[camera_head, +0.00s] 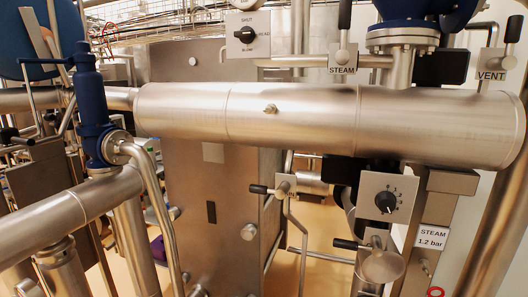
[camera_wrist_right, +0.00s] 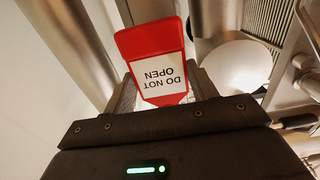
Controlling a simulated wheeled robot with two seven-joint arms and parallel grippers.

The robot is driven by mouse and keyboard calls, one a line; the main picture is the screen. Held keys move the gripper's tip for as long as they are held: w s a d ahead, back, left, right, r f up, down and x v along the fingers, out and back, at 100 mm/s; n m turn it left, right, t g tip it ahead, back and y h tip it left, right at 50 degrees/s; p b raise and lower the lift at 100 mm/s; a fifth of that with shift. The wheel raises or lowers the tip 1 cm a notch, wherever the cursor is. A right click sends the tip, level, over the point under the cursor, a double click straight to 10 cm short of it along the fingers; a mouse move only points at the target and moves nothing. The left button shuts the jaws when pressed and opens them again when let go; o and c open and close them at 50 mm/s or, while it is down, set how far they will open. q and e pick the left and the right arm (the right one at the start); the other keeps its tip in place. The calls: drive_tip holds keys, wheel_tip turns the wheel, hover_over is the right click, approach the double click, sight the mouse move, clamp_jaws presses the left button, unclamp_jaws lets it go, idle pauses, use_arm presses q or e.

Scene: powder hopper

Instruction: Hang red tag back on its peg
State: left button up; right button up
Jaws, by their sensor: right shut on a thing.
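The red tag (camera_wrist_right: 155,58), with a white label reading "DO NOT OPEN", shows upside down in the right wrist view. My right gripper (camera_wrist_right: 163,92) is shut on it, with one dark finger at each side of the label. The tag's wide red end sticks out beyond the fingers. In the head view a small red ring (camera_head: 435,292) shows at the bottom right edge; I cannot tell whether it belongs to the tag. I cannot make out the tag's peg with certainty. My left gripper is in neither view.
A thick horizontal steel pipe (camera_head: 300,118) crosses the head view. Below it are a dial plate (camera_head: 386,202), black-handled valves and a "STEAM 1.2 bar" sign (camera_head: 432,237). A blue valve (camera_head: 92,110) stands at left. A steel cabinet (camera_head: 205,175) stands behind the pipe.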

drive_tip(key=s+a+n+y+b, duration=0.2)
drive_tip(key=a+b, duration=0.4)
drive_tip(key=a, duration=0.4)
drive_tip(key=s+a+n+t+y+b, duration=0.1)
drive_tip(key=s+a+y+b, duration=0.2)
drive_tip(key=a+b, duration=0.3)
drive_tip(key=a+f, duration=0.1)
drive_tip(key=a, duration=0.4)
drive_tip(key=shift+n+y, duration=0.4)
